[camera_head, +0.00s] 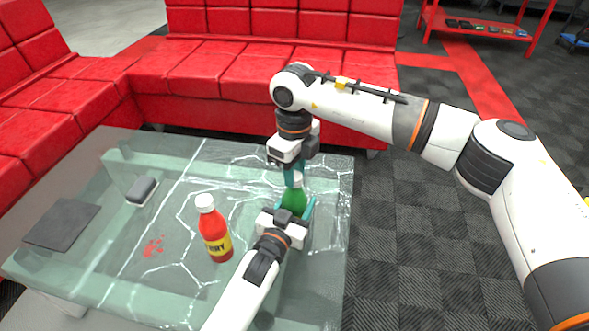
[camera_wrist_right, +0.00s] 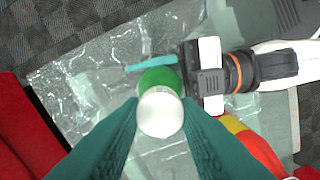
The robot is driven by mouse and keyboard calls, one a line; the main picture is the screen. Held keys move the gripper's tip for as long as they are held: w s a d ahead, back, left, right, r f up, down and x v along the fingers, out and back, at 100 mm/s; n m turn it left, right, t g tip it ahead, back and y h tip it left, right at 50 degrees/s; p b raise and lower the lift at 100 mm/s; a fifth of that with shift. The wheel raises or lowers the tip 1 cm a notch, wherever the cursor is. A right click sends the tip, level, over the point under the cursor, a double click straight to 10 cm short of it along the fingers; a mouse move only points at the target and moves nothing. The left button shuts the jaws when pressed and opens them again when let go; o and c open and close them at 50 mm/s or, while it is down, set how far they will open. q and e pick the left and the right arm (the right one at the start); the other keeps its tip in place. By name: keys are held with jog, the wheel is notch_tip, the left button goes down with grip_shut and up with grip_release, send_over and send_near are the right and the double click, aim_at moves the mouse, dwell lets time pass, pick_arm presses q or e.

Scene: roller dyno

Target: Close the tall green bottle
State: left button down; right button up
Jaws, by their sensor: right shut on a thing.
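The green bottle (camera_head: 294,200) stands upright on the glass table, with its lower part hidden behind my left gripper. A white cap (camera_wrist_right: 161,111) is over its top; I cannot tell whether it is seated on the neck. My right gripper (camera_head: 295,178) points down from above, and its teal fingers are shut on the cap, one on each side in the right wrist view. My left gripper (camera_head: 295,212) reaches in from the front at the bottle's body and appears shut on it. One left finger (camera_wrist_right: 150,64) lies along the bottle's side; the other is hidden.
A red bottle (camera_head: 215,232) with a yellow label and white cap stands left of my left gripper. A dark grey block (camera_head: 142,190) and a dark flat pad (camera_head: 62,224) lie farther left on the glass table (camera_head: 105,285). Red sofas (camera_head: 225,75) border the back and left.

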jog(key=o, duration=1.2)
jog(key=shift+c, duration=0.2)
notch_tip(320, 180, up, 12)
pick_arm(q)
jog(key=shift+c, duration=2.4)
grip_release()
jog(key=shift+s, duration=0.1)
